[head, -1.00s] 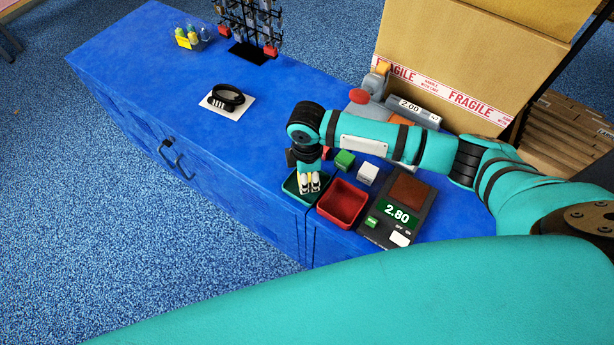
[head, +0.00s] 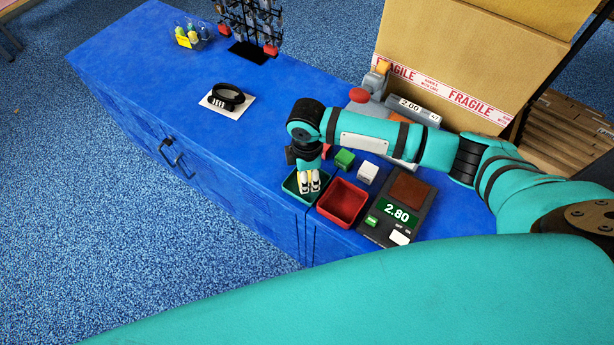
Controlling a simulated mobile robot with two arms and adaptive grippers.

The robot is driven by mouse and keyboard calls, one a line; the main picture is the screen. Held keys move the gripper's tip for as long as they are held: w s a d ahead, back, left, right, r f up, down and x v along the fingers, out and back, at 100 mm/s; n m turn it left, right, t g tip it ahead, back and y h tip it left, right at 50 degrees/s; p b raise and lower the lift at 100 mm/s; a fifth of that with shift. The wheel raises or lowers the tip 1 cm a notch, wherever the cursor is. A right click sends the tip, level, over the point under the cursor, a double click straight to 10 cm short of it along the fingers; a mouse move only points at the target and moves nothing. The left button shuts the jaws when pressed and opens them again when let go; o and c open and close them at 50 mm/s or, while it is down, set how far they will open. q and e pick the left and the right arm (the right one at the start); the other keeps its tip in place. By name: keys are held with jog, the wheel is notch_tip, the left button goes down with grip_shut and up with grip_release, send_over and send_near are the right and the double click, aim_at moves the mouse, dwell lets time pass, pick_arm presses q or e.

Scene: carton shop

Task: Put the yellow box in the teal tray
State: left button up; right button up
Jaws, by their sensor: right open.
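The teal tray (head: 291,186) sits near the front edge of the blue counter, left of a red tray. My right gripper (head: 309,185) points down over the teal tray, its pale fingertips at or inside it. It is open. A small patch of yellow, the yellow box (head: 308,174), shows by the fingers. The fingers hide most of it, and I cannot tell if they touch it. My left gripper is not in view.
The red tray (head: 342,203) stands right beside the teal one. A green box (head: 344,160), a white box (head: 367,172) and a scale (head: 400,210) are close by. A large carton (head: 460,60) stands behind. The counter's left part is mostly clear.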

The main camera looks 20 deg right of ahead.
notch_tip(320, 180, up, 11)
jog(key=shift+f, duration=0.2)
dwell(0.6)
